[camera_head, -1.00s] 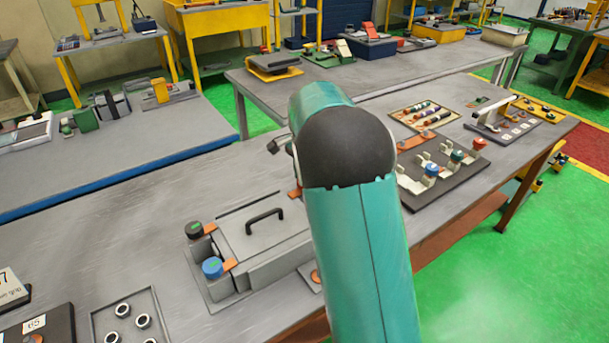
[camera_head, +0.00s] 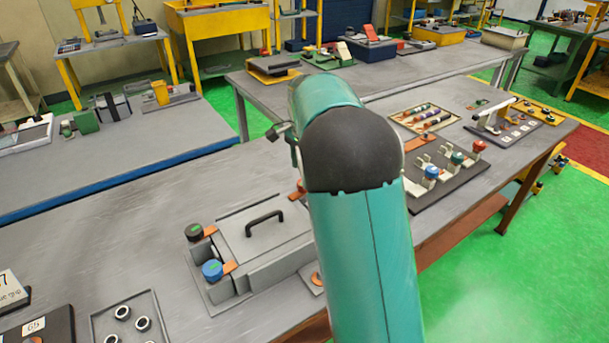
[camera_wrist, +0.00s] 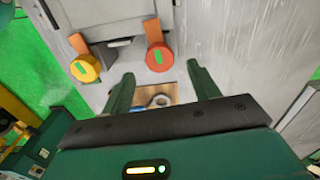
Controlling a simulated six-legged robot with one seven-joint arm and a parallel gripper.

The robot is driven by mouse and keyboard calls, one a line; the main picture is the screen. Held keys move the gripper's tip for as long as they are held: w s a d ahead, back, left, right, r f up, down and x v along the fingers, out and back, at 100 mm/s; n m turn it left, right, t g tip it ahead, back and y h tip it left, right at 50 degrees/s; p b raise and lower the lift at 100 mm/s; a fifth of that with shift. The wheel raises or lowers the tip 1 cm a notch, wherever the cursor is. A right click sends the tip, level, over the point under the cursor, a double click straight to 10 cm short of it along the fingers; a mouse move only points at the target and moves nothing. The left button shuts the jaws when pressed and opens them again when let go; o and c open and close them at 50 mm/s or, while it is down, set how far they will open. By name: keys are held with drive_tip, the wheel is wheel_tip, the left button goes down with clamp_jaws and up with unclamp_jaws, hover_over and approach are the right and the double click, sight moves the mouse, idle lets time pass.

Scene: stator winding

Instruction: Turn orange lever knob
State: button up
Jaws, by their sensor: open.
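In the wrist view an orange knob (camera_wrist: 158,58) with a green mark sits at the end of an orange lever (camera_wrist: 152,29). A yellow knob (camera_wrist: 86,68) on a similar lever stands to its left. My gripper (camera_wrist: 160,76) is open, its two green fingers pointing toward the orange knob, which lies just beyond the gap and between their lines. I see no contact. In the head view the grey box (camera_head: 262,237) with a black handle has a black knob (camera_head: 194,232) and a blue knob (camera_head: 212,270).
A tray of rings (camera_head: 128,318) lies left of the box on the bench. A dark board with coloured knobs (camera_head: 445,178) lies right of my arm. A brown plate with a ring (camera_wrist: 160,98) shows between my fingers.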

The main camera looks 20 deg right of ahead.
wheel_tip(320, 180, up, 10)
idle(0.3)
idle(0.3)
drive_tip(key=s+a+r+n+t, duration=0.2)
drive_tip(key=s+a+n, duration=0.15)
drive_tip(key=s, duration=0.45)
drive_tip(key=s+a+r+n+t, duration=0.1)
drive_tip(key=s+a+r+n, duration=0.2)
drive_tip(key=s, duration=0.6)
drive_tip(key=s+a+f+n+t, duration=0.1)
drive_tip(key=s+a+f+n, duration=0.1)
drive_tip(key=s+f+n, duration=0.2)
drive_tip(key=s+a+f+n+t, duration=0.1)
drive_tip(key=s+a+f+n, duration=0.2)
drive_tip(key=s, duration=0.7)
drive_tip(key=shift+s+a+f+n+t, duration=0.15)
drive_tip(key=shift+s+f+n+t, duration=0.2)
drive_tip(key=shift+n, duration=0.3)
